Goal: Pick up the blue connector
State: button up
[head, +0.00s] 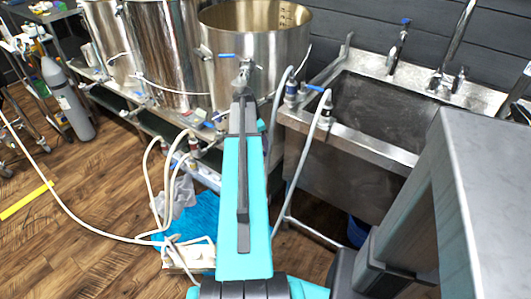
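Hose fittings with blue parts stand at the sink's left edge: one hose connector (291,90) with a dark blue band is at the back, and another hose connector (326,108) is nearer the basin. I cannot tell which of them is the blue connector. My gripper (243,78) is at the far end of my teal arm, in front of the large steel kettle and left of both fittings in the picture. It is small and seen from behind, so its fingers are unclear. I see nothing clearly held in it.
Steel kettles (255,35) with blue-handled valves stand on a low rack at the back. A steel sink (380,110) is at right. White hoses (100,233) loop over the wooden floor, by a blue cloth (203,215). A gas cylinder (68,100) stands at left.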

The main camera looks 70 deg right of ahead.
jog(key=shift+x, duration=1.45)
jog(key=c, duration=1.2)
